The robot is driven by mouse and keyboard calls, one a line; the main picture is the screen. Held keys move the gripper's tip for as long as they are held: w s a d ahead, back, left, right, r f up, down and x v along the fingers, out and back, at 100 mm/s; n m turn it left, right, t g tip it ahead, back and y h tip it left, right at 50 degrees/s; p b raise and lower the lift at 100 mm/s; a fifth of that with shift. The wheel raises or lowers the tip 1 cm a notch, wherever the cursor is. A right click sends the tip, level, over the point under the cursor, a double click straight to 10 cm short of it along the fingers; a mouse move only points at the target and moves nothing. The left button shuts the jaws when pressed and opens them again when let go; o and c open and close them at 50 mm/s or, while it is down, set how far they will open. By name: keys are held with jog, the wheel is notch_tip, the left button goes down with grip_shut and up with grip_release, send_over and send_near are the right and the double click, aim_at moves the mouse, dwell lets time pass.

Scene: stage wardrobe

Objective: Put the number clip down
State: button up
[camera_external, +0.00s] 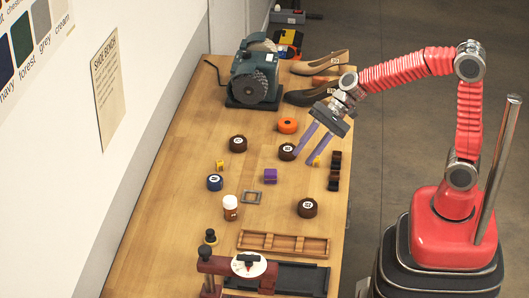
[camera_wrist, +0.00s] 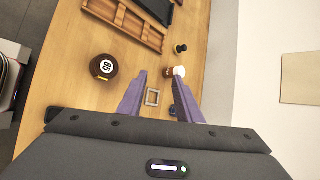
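My gripper (camera_external: 307,157) has two purple fingers and hangs over the right part of the bench. Its fingers also show in the wrist view (camera_wrist: 160,75), apart with nothing between them. A small yellow piece (camera_external: 317,161) shows by the right fingertip in the external view; contact cannot be told. Another small yellow piece (camera_external: 220,165) lies farther left on the bench. Either might be the number clip, but the pictures do not settle it. A dark brown round piece (camera_wrist: 104,67) marked 85 lies left of the fingers in the wrist view, with yellow at its lower edge.

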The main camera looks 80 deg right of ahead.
jog(key=s+d+n+h, duration=0.3)
jog(key=s+n, duration=0.4)
jog(key=s, duration=0.5)
jog(key=s+d+r+n+g+h, duration=0.1)
jog(key=s+d+n+h, duration=0.2)
jog(key=s+n, duration=0.4)
jog(key=s+h, duration=0.1)
jog(key=s, duration=0.4)
jog(key=shift+s+d+n, duration=0.2)
jog(key=shift+s+n, duration=0.2)
dwell(5.2)
